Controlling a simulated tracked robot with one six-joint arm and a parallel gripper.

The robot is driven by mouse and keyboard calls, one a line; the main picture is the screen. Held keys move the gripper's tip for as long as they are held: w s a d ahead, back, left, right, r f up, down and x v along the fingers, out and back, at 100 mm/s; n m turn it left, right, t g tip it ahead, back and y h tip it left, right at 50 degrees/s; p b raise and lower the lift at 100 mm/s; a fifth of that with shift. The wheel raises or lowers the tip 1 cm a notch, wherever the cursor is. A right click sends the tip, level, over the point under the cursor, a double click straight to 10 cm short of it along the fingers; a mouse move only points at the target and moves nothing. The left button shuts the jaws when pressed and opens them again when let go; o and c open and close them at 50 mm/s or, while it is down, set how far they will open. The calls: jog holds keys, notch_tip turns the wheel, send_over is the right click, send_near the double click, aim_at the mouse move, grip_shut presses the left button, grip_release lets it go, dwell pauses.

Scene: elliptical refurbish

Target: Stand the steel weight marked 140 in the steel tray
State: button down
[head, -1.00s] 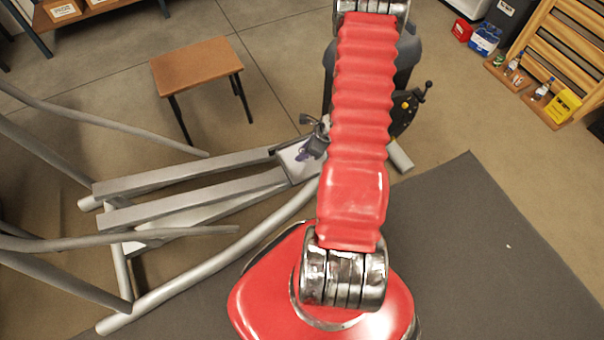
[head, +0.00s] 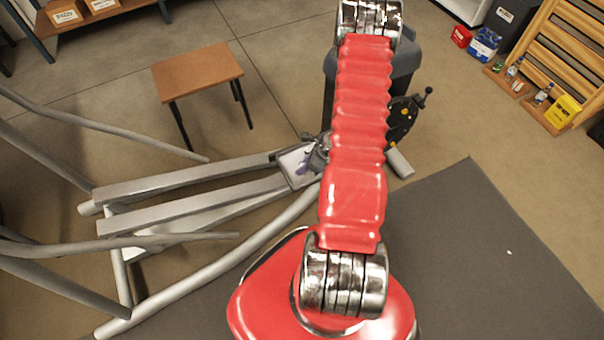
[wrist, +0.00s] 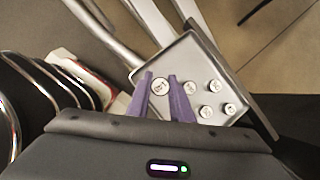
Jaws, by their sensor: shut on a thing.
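The steel tray (wrist: 172,60) is a light grey, shallow tray with several round steel weights showing in the wrist view. In the head view the tray (head: 288,160) sits at the right end of the grey rails, partly hidden by my arm. My gripper (wrist: 160,78) has purple fingers over the tray, closed around one round weight (wrist: 160,87). That weight's marking is too small to read. Other weights (wrist: 206,112) stand to its right. I cannot tell which is marked 140, or whether the held weight touches the tray floor.
Silver frame tubes (head: 190,195) and long bars run left of the tray. A dark console with a black lever (head: 405,115) stands behind my arm. A wooden stool (head: 198,72) is at the back left.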

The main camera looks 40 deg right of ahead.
jog(key=shift+f, duration=0.2)
jog(key=shift+f, duration=2.05)
jog(key=c, duration=1.6)
grip_release()
jog(key=shift+r, duration=0.1)
jog(key=v, duration=1.2)
